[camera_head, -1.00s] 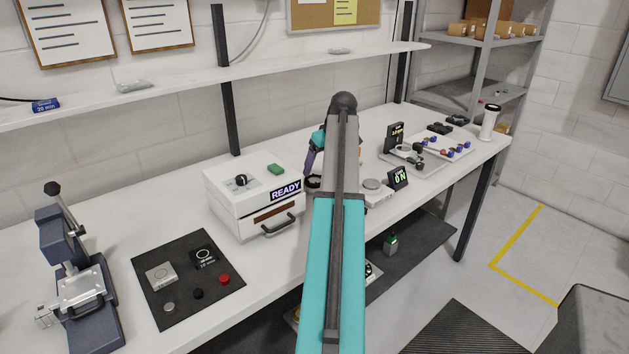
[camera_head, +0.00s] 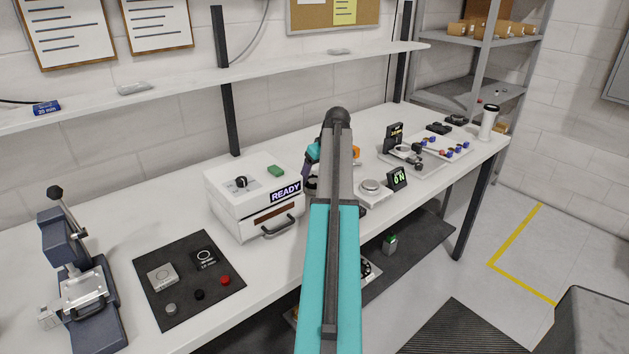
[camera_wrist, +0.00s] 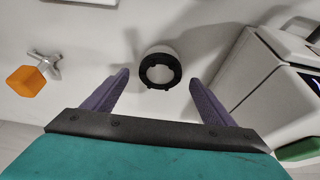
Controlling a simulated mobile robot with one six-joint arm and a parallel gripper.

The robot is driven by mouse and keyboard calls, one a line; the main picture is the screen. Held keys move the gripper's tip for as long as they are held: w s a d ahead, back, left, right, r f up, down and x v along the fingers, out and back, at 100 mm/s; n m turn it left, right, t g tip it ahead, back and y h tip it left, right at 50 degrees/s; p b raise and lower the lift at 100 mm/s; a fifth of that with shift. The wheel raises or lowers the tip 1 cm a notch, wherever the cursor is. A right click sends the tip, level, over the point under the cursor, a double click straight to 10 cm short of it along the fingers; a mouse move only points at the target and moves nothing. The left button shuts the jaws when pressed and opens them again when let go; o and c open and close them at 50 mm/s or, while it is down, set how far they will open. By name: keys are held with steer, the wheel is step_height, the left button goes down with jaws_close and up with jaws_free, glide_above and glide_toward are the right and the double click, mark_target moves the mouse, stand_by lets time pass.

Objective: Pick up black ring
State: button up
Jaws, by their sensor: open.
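The black ring (camera_wrist: 146,72) shows in the wrist view just beyond and between my fingertips, with a pale round surface inside and behind it. My gripper (camera_wrist: 158,79) is open, with its two purple fingers apart on either side of the ring and nothing between them. I cannot tell the exact gap between fingers and ring. In the head view my gripper (camera_head: 308,166) is partly hidden by my arm, beside the white READY box. A small dark shape under the fingers there is probably the ring, mostly hidden.
The white READY box (camera_head: 253,204) stands close to my gripper; its side shows at the right in the wrist view (camera_wrist: 262,70). An orange block on a metal fitting (camera_wrist: 25,81) lies to the left. A small scale (camera_head: 371,190) and display stand right of my arm.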

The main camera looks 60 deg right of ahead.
steer(key=shift+w+d+f, duration=0.1)
steer(key=shift+w+f, duration=0.15)
steer(key=shift+f, duration=0.4)
steer(key=c, duration=1.1)
steer(key=shift+r, duration=0.15)
steer(key=shift+r+b, duration=0.35)
steer(key=shift+r, duration=0.45)
steer(key=shift+d+b+v, duration=0.2)
steer(key=shift+b+v, duration=0.15)
steer(key=shift+v, duration=0.5)
steer(key=s+d+b, duration=0.1)
steer(key=s, duration=0.4)
steer(key=s+d+r, duration=0.1)
steer(key=s, duration=0.4)
steer(key=s+d+b, duration=0.1)
steer(key=s, duration=0.4)
steer(key=shift+s+r+b, duration=0.1)
steer(key=shift+r+b, duration=0.2)
steer(key=shift+b, duration=0.05)
